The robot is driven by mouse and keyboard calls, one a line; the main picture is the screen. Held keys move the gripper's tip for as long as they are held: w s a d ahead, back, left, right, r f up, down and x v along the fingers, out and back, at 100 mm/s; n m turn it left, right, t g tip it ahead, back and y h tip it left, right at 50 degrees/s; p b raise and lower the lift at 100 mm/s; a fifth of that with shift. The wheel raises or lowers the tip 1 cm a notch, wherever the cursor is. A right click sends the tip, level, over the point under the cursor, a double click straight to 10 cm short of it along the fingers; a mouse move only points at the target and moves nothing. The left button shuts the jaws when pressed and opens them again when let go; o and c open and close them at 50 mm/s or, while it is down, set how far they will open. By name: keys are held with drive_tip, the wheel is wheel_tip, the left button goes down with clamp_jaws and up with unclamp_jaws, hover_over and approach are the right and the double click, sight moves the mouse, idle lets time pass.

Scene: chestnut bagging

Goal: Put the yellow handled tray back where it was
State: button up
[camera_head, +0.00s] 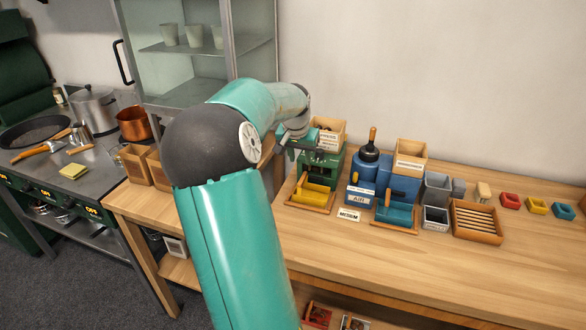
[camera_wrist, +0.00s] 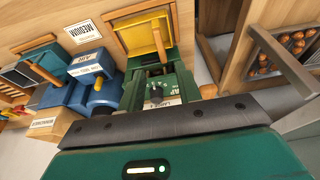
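The yellow handled tray (camera_head: 314,191) sits low at the front of the green machine (camera_head: 321,166), inside a shallow wooden frame (camera_head: 308,208). In the wrist view the yellow tray (camera_wrist: 140,38) is at the upper middle, with its wooden handle (camera_wrist: 160,45) standing up. The dial and label on the green machine (camera_wrist: 160,92) show just beyond the dark edge of my gripper. My gripper (camera_head: 291,138) is above and behind the tray, close over the machine's top, apart from the tray.
A blue machine (camera_head: 366,182) with a teal tray (camera_head: 394,215) stands to the right. A MEDIUM sign (camera_head: 349,215) lies between the trays. A slatted wooden tray (camera_head: 476,222) is farther right. The front tabletop is clear.

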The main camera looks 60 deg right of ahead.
drive_tip(key=shift+a+r, duration=0.1)
drive_tip(key=w+a+r+n+t+y, duration=0.1)
drive_tip(key=w+a+r+n, duration=0.15)
drive_tip(key=a, duration=0.75)
drive_tip(key=w+a+r+n+t+y, duration=0.1)
drive_tip(key=w+a+n, duration=0.25)
drive_tip(key=a, duration=0.75)
drive_tip(key=w+a+r+n+t+y, duration=0.15)
drive_tip(key=w+a, duration=0.25)
drive_tip(key=a, duration=0.6)
drive_tip(key=s+a+n, duration=0.4)
drive_tip(key=s+a, duration=0.1)
drive_tip(key=a, duration=0.6)
drive_tip(key=s+a+n+t, duration=0.1)
drive_tip(key=s+a+n, duration=0.3)
drive_tip(key=a, duration=0.8)
drive_tip(key=shift+s+r+n, duration=0.35)
drive_tip(key=shift+s+r, duration=0.05)
drive_tip(key=shift+s, duration=0.15)
drive_tip(key=shift+d+t, duration=0.1)
drive_tip(key=shift+t, duration=0.15)
